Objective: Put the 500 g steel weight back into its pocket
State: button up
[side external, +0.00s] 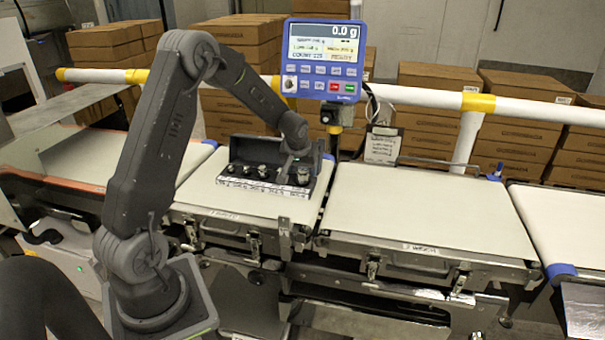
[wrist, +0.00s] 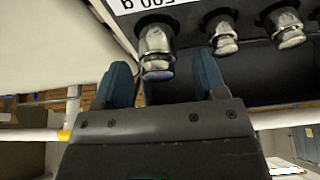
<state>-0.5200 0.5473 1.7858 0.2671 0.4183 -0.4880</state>
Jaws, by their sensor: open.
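The 500 g steel weight (wrist: 157,45) is a shiny knobbed cylinder at the pocket beside the "500 g" label in the wrist view. It appears upright in that pocket of the black weight case (side external: 232,184); its base is partly hidden. In the side view the weight (side external: 303,177) is at the right end of the row. My gripper (wrist: 161,72) is open, with one blue finger on each side of the weight's near end. I cannot tell whether either finger touches it. In the side view my gripper (side external: 299,160) is low over the case's right end.
Smaller weights (wrist: 224,38) stand in the case beside the 500 g one. The case rests on the left belt (side external: 200,192). The weighing belt (side external: 420,215) to its right is bare. The blue display (side external: 325,60) behind reads 0.0 g. A white rail (side external: 430,97) runs behind.

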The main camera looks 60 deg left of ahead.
jog(key=s+d+r+m+t+h, duration=0.1)
jog(key=s+d+r+m, duration=0.1)
jog(key=s+d+r, duration=0.45)
jog(key=s+d+r+m, duration=0.1)
jog(key=s+d+r, duration=0.2)
jog(key=d+r, duration=0.65)
jog(key=s+d+r+m+t+h, duration=0.1)
jog(key=s+d+r+m+h, duration=0.1)
jog(key=s+d+m, duration=0.4)
jog(key=s+d, duration=0.5)
jog(key=s, duration=0.4)
jog(key=shift+d, duration=0.15)
